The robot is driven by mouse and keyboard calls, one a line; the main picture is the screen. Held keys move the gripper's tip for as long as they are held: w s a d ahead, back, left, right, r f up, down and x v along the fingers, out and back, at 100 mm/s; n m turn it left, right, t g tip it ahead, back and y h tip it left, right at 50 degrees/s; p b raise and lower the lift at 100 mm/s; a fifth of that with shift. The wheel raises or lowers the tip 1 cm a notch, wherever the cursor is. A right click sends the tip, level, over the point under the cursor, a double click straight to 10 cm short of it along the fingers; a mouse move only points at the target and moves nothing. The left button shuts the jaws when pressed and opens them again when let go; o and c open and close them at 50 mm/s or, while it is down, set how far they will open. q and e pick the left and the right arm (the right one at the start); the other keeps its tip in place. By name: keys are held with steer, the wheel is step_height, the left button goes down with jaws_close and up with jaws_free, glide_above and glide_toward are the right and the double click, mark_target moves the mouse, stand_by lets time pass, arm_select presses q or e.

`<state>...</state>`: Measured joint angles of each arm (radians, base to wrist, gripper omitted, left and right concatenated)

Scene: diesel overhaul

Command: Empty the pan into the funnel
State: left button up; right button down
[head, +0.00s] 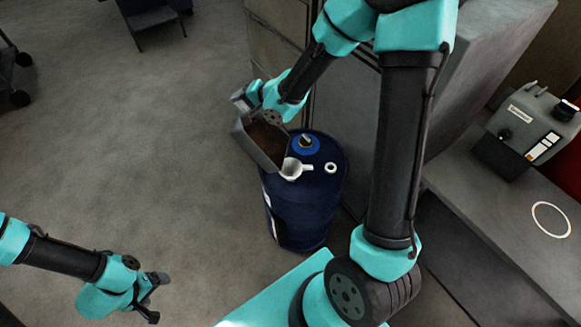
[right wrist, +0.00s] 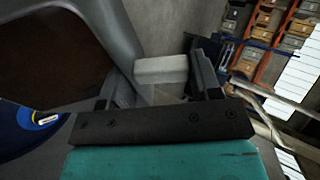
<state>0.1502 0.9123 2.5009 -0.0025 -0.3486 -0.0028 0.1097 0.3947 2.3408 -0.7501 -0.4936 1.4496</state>
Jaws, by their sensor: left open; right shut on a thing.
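A grey rectangular pan (head: 246,149) with a dark brown inside is in the air over the left edge of the blue drum, tilted toward the funnel. The white funnel (head: 293,169) stands on the drum top, just right of the pan's lower end. My right gripper (head: 247,97) is shut on the pan's handle at its far end. In the right wrist view the pan (right wrist: 105,28) fills the upper left, and a pale block (right wrist: 160,69) shows between the fingers. Whether liquid is flowing cannot be told. My left gripper (head: 157,297) is open and empty at the lower left.
The blue drum (head: 300,215) stands on the floor and has a second white ring opening on top. Grey cabinets (head: 275,50) stand behind it. A grey bench on the right holds a grey canister (head: 530,125) and a white ring (head: 550,219).

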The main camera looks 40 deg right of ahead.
steer(key=shift+s+d+r+t+y, duration=0.3)
steer(key=shift+s+d+r+t, duration=0.25)
steer(key=shift+s+d, duration=0.2)
steer(key=shift+s, duration=0.1)
stand_by(0.3)
steer(key=shift+s+d+r+t+y, duration=0.35)
steer(key=shift+s+d+r+y, duration=0.05)
steer(key=shift+s+d, duration=0.3)
steer(key=shift+d, duration=0.1)
steer(key=shift+s+d+r+t+y, duration=0.35)
steer(key=shift+s+d+t, duration=0.15)
steer(key=shift+s+d, duration=0.2)
steer(key=shift+s, duration=0.1)
stand_by(0.4)
